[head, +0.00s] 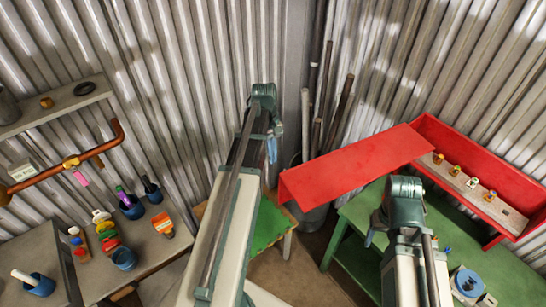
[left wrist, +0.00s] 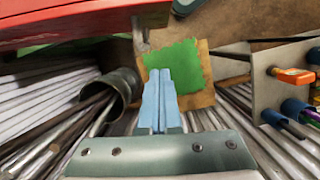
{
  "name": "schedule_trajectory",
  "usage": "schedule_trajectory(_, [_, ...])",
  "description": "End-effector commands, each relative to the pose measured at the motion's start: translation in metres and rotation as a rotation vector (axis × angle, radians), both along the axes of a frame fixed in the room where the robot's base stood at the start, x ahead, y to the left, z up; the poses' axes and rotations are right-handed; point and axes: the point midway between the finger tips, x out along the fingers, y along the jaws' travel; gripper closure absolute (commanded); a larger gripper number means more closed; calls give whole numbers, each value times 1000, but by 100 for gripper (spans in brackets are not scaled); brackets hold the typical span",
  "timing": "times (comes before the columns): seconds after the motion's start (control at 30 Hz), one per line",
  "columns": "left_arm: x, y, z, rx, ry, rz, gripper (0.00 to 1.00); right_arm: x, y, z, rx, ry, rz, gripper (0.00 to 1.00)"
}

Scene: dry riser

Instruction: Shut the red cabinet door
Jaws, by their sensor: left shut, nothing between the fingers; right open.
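The red cabinet (head: 519,180) stands on the green bench at the right, its interior open to view. Its red door (head: 355,163) is swung wide open and reaches left from the cabinet. In the left wrist view the red door (left wrist: 70,22) fills the upper left. My left gripper (head: 272,150) is shut and empty, left of the door's free end and apart from it. Its light blue fingers (left wrist: 160,100) are together in the left wrist view. My right gripper (head: 370,238) is open, in front of the door and left of the cabinet; my wrist hides most of it.
Several small items (head: 455,170) stand on a board inside the cabinet. A bin of pipes (left wrist: 125,88) stands behind the door. A green mat (left wrist: 180,66) lies below my left gripper. The left workbench (head: 150,245) holds cups and tools. The green bench (head: 350,212) is under the door.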

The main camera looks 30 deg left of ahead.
Motion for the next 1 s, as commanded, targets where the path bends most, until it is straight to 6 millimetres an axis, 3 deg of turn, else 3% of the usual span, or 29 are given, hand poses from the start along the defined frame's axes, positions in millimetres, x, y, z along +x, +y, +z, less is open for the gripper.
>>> schedule_trajectory(0.03, [-1,-2,-13,0,0,-1,100,0,0,-13,0,-1,-1,32])
schedule_trajectory(0.53, [-11,-16,-82,0,0,0,100,0,0,-82,-1,-2,5,32])
schedule_trajectory(0.73, [-30,-44,-73,0,0,-1,100,0,0,-73,-1,-2,5,32])
schedule_trajectory(1.0, [-31,-49,-73,0,0,0,100,0,0,-73,-1,-2,5,32])
